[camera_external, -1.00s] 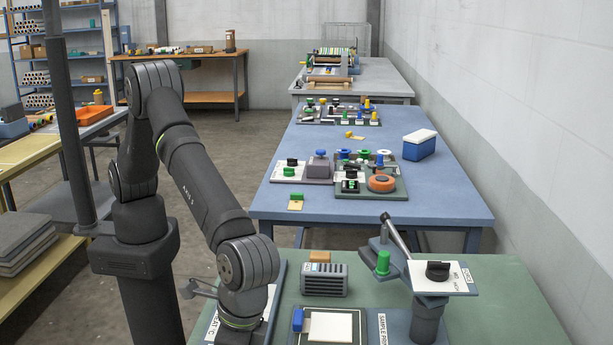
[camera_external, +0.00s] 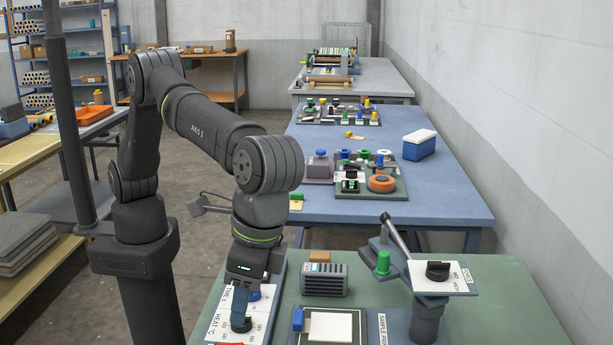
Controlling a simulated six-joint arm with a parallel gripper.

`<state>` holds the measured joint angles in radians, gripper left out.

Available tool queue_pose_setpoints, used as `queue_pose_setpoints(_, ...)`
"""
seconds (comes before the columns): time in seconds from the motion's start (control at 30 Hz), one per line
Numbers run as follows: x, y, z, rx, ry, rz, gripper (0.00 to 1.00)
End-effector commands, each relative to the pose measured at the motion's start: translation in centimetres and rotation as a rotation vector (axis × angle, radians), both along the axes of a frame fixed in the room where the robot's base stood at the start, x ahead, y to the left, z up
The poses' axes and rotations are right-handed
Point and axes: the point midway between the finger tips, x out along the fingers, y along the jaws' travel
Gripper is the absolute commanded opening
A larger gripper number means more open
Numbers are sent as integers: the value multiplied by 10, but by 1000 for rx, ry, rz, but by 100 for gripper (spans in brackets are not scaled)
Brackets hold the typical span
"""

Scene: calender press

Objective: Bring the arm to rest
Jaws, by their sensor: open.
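My arm rises from its dark base column at the left and bends over the green table (camera_external: 480,325). My gripper (camera_external: 241,312) points down over the white control panel (camera_external: 219,318) marked with time and heat labels. Its jaws are open, seen nearly edge-on. A black knob (camera_external: 241,325) shows right at the fingertips; I cannot tell whether they touch it. A blue knob (camera_external: 254,294) is partly hidden behind the gripper.
To the right are a grey vented box (camera_external: 324,280), a white pad (camera_external: 331,327), and a lever press (camera_external: 428,290) with a green knob (camera_external: 383,262). A blue table (camera_external: 440,190) with several coloured parts stands behind. Open space lies above the green table.

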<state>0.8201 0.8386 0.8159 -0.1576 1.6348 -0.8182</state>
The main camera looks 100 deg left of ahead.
Motion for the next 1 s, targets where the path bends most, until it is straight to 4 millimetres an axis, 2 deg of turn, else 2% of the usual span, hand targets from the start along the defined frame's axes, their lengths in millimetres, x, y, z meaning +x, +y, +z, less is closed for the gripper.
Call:
queue_pose_setpoints(0.1,5,0,20,-1,-1,1,45)
queue_pose_setpoints(0.17,6,0,25,1,0,1,45)
queue_pose_setpoints(0.2,3,1,15,3,3,0,45)
queue_pose_setpoints(1.0,-31,1,-139,4,2,-1,45)
